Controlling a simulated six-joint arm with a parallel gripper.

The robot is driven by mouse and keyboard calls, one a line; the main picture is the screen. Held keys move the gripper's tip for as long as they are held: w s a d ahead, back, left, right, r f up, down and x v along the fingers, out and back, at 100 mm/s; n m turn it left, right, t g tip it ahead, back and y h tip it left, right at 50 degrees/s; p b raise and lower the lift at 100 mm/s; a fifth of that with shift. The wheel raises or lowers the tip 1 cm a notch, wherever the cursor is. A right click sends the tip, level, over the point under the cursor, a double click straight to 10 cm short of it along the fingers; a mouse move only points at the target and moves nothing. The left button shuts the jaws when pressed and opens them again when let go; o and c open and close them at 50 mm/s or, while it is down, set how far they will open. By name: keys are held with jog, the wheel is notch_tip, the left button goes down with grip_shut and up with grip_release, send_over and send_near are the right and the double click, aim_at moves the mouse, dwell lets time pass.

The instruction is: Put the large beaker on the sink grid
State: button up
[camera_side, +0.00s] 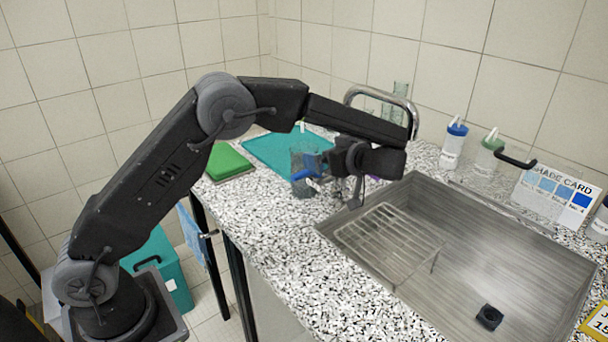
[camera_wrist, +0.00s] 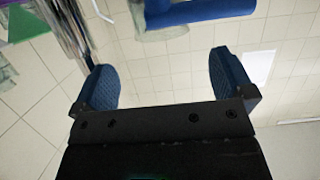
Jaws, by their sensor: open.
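A clear glass vessel (camera_side: 308,155), which looks like the large beaker, stands on the counter near the teal mat, partly behind my gripper. The wire sink grid (camera_side: 385,240) sits in the left part of the steel sink, and it is bare. My gripper (camera_wrist: 165,82) is open, with two blue fingertips apart and nothing between them in the wrist view. In the side view my wrist covers part of the vessel, so I cannot tell whether they touch. A blue shape (camera_wrist: 200,10) beyond the fingertips is cut off at the top of the wrist view.
The steel sink (camera_side: 500,265) has a small black block (camera_side: 489,317) on its floor. A curved tap (camera_side: 385,92) rises behind it. Squeeze bottles (camera_side: 453,146) and a shade card (camera_side: 555,193) stand along the back. A green board (camera_side: 228,162) and teal mat (camera_side: 272,152) lie left. The front counter is clear.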

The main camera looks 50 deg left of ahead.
aim_at(297, 148)
jog(key=x, duration=0.9)
jog(key=shift+s, duration=0.1)
jog(key=c, duration=1.4)
jog(key=shift+c, duration=0.2)
